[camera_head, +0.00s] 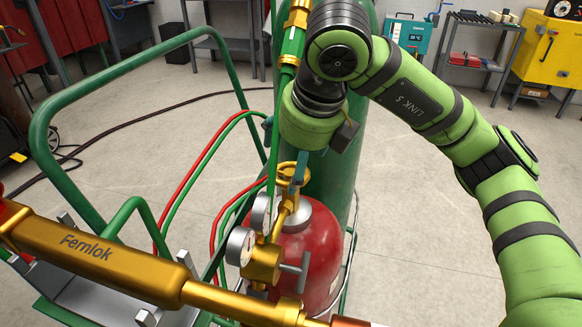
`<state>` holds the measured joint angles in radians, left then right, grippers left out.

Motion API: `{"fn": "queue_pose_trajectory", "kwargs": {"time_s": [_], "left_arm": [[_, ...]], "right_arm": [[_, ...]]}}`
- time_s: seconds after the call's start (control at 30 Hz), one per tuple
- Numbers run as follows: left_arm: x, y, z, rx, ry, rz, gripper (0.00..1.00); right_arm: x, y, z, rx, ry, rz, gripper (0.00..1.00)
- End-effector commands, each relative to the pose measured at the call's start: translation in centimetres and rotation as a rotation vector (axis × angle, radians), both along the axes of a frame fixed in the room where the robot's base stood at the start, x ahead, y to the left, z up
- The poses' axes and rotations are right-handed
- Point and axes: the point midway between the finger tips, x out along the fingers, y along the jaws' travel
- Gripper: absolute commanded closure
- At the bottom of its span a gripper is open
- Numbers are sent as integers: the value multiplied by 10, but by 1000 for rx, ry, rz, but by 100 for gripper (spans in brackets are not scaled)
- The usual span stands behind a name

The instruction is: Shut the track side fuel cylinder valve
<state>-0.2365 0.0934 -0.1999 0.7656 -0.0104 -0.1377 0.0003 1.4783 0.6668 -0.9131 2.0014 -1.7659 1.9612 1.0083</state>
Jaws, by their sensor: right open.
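A red fuel cylinder (318,240) stands upright on a green cart in the lower middle. At its top is a brass valve with a yellow handwheel (287,174). A brass regulator (262,262) with two round gauges (241,246) is joined to the valve. My right gripper (291,160) points down just above the handwheel. It is open, with a blue-grey fingertip close over the wheel. Whether it touches the wheel cannot be told, since the wrist and fingers hide part of it. My left gripper is out of view.
A tall green cylinder (345,190) stands right behind the red one. The cart's green handle (40,140) curves at the left. Red and green hoses (196,168) hang beside the valve. A brass "Fernlok" torch (100,255) crosses the lower left foreground. Open floor lies to both sides.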

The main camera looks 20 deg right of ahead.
Motion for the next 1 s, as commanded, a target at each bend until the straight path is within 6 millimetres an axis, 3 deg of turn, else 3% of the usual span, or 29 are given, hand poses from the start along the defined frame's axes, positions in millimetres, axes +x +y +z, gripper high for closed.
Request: {"fn": "queue_pose_trajectory", "kwargs": {"time_s": [0.2, 0.4, 1.0], "left_arm": [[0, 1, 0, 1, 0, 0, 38], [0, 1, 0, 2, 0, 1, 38], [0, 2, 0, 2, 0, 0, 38]], "right_arm": [[-16, -3, 44, 0, -6, -3, 10], [-25, -5, 63, 0, -3, -1, 10], [-27, -5, 67, 1, -1, -1, 10]]}}
